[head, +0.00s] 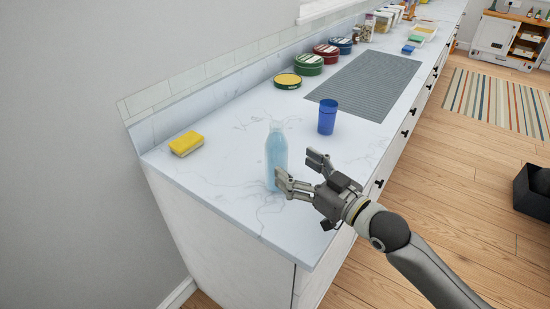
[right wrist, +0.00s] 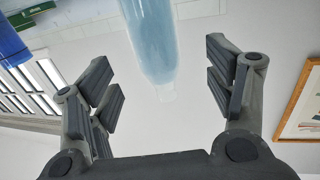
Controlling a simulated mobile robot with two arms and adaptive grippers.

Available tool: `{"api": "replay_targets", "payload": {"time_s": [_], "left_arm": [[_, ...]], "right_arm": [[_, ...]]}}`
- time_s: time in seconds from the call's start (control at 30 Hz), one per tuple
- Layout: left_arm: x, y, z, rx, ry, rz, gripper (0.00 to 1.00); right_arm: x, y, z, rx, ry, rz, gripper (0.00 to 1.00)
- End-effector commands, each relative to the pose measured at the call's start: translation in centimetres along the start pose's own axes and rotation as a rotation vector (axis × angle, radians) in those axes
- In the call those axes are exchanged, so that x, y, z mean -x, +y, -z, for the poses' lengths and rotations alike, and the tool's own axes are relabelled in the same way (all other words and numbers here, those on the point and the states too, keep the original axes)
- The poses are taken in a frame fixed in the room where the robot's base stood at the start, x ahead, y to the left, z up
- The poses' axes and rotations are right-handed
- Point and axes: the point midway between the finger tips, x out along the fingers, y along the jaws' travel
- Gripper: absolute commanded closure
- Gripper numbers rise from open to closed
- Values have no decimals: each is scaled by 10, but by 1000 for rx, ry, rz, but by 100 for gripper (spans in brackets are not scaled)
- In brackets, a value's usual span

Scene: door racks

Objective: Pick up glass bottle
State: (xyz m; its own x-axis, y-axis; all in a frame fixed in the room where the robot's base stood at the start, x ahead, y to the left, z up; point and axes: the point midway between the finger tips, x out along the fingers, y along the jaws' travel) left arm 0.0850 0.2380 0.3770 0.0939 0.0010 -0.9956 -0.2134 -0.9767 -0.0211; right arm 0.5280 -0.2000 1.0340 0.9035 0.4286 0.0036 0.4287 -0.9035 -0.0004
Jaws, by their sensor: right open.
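The glass bottle (head: 275,155) is pale blue and see-through. It stands upright on the white marble counter near its front end. My right gripper (head: 299,174) is open just right of the bottle, with one finger overlapping the bottle's lower part in the head view. In the right wrist view the bottle (right wrist: 151,40) appears upside down, ahead of and between the spread fingers of my right gripper (right wrist: 165,88). I see no grip on it. My left gripper is in neither view.
A blue cup (head: 327,117) stands behind the bottle to the right. A yellow sponge (head: 186,143) lies to the left. A grey ribbed mat (head: 370,84), several round tins (head: 308,65) and containers are farther back.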

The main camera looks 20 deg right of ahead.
Motion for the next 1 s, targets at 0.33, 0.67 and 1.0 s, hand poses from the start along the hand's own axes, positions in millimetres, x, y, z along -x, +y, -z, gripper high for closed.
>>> {"api": "replay_targets", "payload": {"time_s": [0.33,0.67,1.0], "left_arm": [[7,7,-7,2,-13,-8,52],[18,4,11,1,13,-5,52],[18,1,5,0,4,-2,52]], "right_arm": [[-28,1,1,0,1,0,24],[-70,5,-1,-1,0,-1,24],[-74,5,-3,0,-1,0,30]]}}
